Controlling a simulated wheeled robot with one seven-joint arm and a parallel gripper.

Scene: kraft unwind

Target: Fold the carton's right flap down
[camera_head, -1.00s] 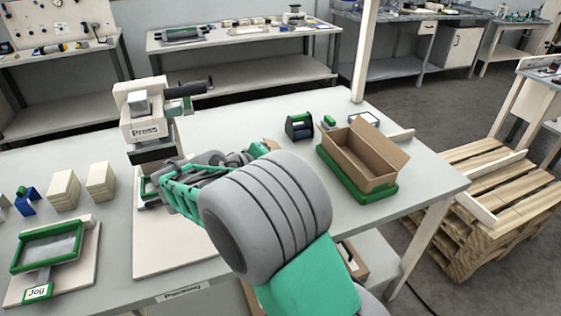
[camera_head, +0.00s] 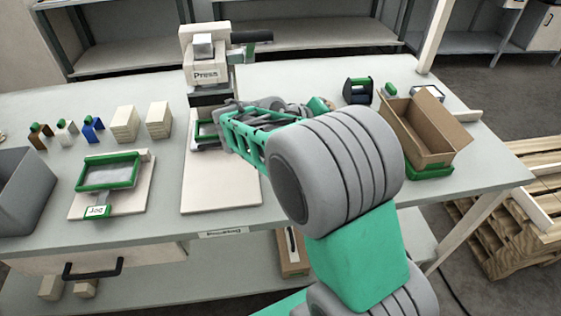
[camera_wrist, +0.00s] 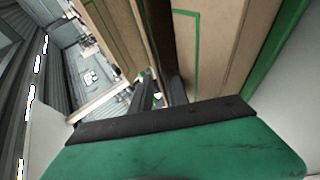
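The brown carton (camera_head: 428,130) stands open at the right end of the workbench in the head view. In the wrist view the two dark fingers of my gripper (camera_wrist: 160,88) point up the picture, close together. Brown panels (camera_wrist: 222,45) with green lines lie beside the fingers. I cannot tell whether they touch, which part these panels are, or whether anything is between the fingers.
A press (camera_head: 205,65) stands behind my arm. Pale block stacks (camera_head: 125,123), a green-framed jog fixture (camera_head: 108,173) and a grey bin (camera_head: 22,190) occupy the left. A wooden pallet (camera_head: 510,220) stands right of the bench.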

